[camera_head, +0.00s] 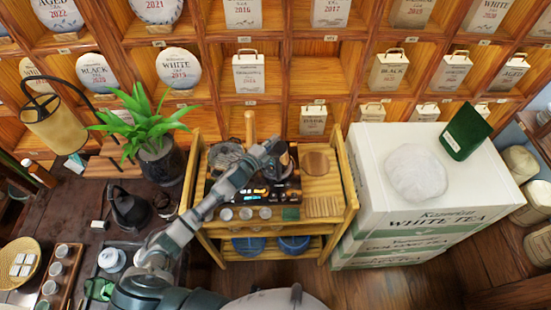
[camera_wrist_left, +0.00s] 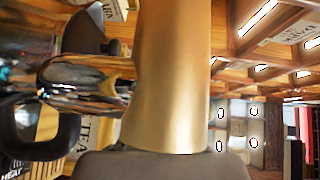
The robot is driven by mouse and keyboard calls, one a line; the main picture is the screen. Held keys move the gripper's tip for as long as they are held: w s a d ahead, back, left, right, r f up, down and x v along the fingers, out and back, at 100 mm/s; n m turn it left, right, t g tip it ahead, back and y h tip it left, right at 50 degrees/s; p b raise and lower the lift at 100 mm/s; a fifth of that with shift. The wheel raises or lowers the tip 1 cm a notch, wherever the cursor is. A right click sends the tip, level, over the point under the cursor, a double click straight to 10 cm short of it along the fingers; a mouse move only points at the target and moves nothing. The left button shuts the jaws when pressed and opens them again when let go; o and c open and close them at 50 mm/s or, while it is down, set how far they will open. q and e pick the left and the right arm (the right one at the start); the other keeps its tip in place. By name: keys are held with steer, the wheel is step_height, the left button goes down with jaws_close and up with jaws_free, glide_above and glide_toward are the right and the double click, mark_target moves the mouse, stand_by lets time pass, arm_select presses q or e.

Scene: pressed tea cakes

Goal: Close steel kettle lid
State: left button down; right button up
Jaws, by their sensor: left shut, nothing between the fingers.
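My left arm reaches from the bottom left over a slatted wooden cart (camera_head: 346,200). My left gripper (camera_head: 268,150) is at the cart's back half, shut and empty. A dark, shiny vessel, seemingly the steel kettle (camera_head: 282,168), stands beside it on a black unit with lit displays (camera_head: 262,193); the arm partly covers it. In the left wrist view a mirror-like steel body (camera_wrist_left: 85,82) shows at left, partly behind a large tan-gold cylinder (camera_wrist_left: 170,75). The lid's position cannot be told. My right gripper is not in view.
A glass vessel (camera_head: 225,155) stands left of the gripper, near an upright tan post (camera_head: 249,128). Small cups (camera_head: 245,213) line the cart's front. A potted plant (camera_head: 160,155) is at left, white tea boxes (camera_head: 375,220) at right, shelves (camera_head: 318,75) behind.

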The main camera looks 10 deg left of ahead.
arm_select(q)
steer(key=shift+w+a+f, duration=0.2)
steer(key=shift+w+f, duration=0.05)
steer(key=shift+w, duration=0.2)
steer(key=shift+w+f, duration=0.15)
steer(key=shift+w, duration=0.05)
steer(key=shift+a, duration=0.1)
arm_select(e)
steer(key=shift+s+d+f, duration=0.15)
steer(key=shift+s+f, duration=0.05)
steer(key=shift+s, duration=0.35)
arm_select(q)
steer(key=shift+w, duration=0.1)
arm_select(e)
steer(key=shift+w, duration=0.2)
